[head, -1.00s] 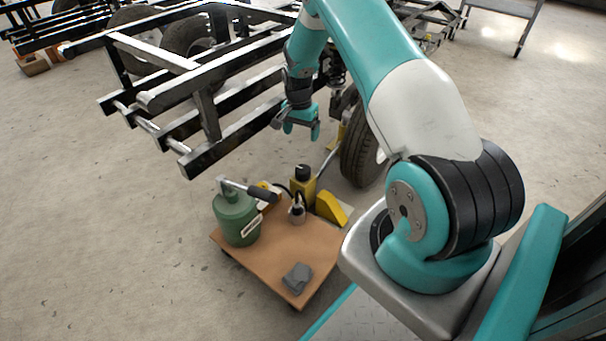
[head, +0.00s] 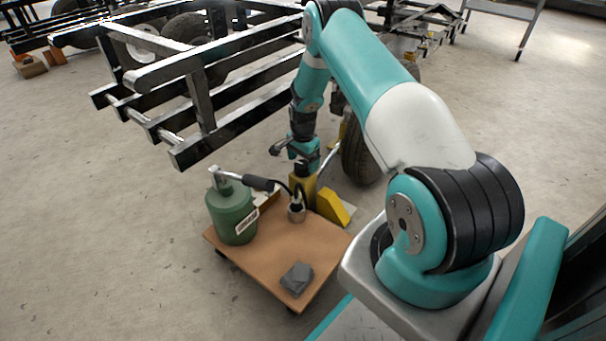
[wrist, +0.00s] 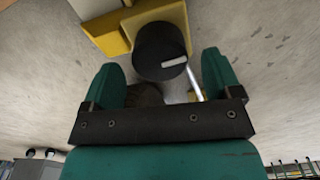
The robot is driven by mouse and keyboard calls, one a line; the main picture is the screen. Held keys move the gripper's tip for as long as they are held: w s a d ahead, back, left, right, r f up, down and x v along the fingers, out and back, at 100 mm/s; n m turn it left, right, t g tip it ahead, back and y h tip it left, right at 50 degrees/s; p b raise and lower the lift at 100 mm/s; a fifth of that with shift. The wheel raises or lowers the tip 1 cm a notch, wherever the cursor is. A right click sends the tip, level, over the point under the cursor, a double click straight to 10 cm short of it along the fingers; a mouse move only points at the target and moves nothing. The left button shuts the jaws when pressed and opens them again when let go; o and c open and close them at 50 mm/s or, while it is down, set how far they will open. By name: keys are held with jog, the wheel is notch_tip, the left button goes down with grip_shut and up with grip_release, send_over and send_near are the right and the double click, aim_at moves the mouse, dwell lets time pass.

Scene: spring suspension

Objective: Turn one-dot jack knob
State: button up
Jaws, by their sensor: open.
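A black round knob (wrist: 160,50) with a white bar mark tops a yellow jack (wrist: 108,32) in the wrist view. No dot can be made out on it. My gripper (wrist: 160,62) is open, one teal finger to each side of the knob, with visible gaps beside it. I cannot tell whether the fingertips reach down to the knob's height. In the head view my gripper (head: 305,158) is above the yellow jack body (head: 302,186), mostly hiding the knob.
A brown wheeled board (head: 265,258) carries a green canister (head: 232,212), a small metal pot (head: 296,212) and a grey cloth (head: 297,279). A yellow wedge (head: 333,207) and a tyre (head: 360,155) stand beside the jack. The black frame (head: 205,105) is at left.

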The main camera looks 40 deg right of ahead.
aim_at(303, 164)
jog(key=shift+f+b, duration=0.55)
jog(key=shift+f, duration=1)
jog(key=shift+c, duration=0.2)
jog(key=c, duration=0.9)
jog(key=shift+r+n+p, duration=0.1)
jog(key=shift+n+p, duration=0.2)
jog(key=shift+p, duration=0.05)
